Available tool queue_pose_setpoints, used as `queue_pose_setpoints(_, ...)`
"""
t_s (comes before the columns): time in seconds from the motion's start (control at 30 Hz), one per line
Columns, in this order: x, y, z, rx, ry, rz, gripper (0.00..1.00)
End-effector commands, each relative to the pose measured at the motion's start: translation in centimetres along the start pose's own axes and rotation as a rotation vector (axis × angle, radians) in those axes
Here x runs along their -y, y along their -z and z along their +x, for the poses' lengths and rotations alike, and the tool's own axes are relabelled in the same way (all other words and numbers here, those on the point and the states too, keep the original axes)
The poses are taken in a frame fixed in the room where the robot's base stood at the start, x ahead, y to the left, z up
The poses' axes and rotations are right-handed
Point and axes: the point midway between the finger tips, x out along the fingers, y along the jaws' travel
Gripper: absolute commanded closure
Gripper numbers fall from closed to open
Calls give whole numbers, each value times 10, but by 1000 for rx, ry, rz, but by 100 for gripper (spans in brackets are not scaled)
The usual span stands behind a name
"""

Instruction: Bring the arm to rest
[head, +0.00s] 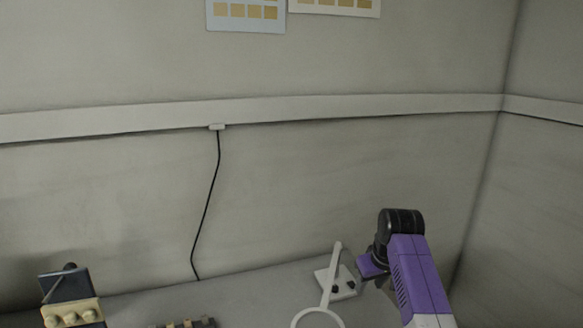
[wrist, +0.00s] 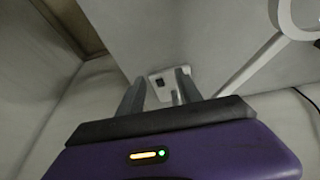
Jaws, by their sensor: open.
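My gripper shows in the wrist view (wrist: 160,90), with its two grey fingers apart and nothing held between them. In the head view my purple and black arm rises from the lower right, and its wrist end is bent down beside a white lamp-like stand. The fingers cannot be made out clearly in the head view. The stand's white base (head: 345,284) with dark knobs is just left of my wrist. The base also shows beyond the fingertips in the wrist view (wrist: 154,80); whether they touch is not clear.
The stand's white ring (head: 318,314) is at the bottom centre of the grey worktop (head: 255,290). A dark device with a tan block (head: 72,313) and a low dark object (head: 188,324) are to the left. A black cable (head: 207,200) hangs on the back wall. A side wall is at right.

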Motion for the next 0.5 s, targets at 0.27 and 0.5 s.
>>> queue_pose_setpoints(0.27,-17,48,-18,-264,-81,41,58)
queue_pose_setpoints(0.5,-22,46,-12,-503,-146,83,58)
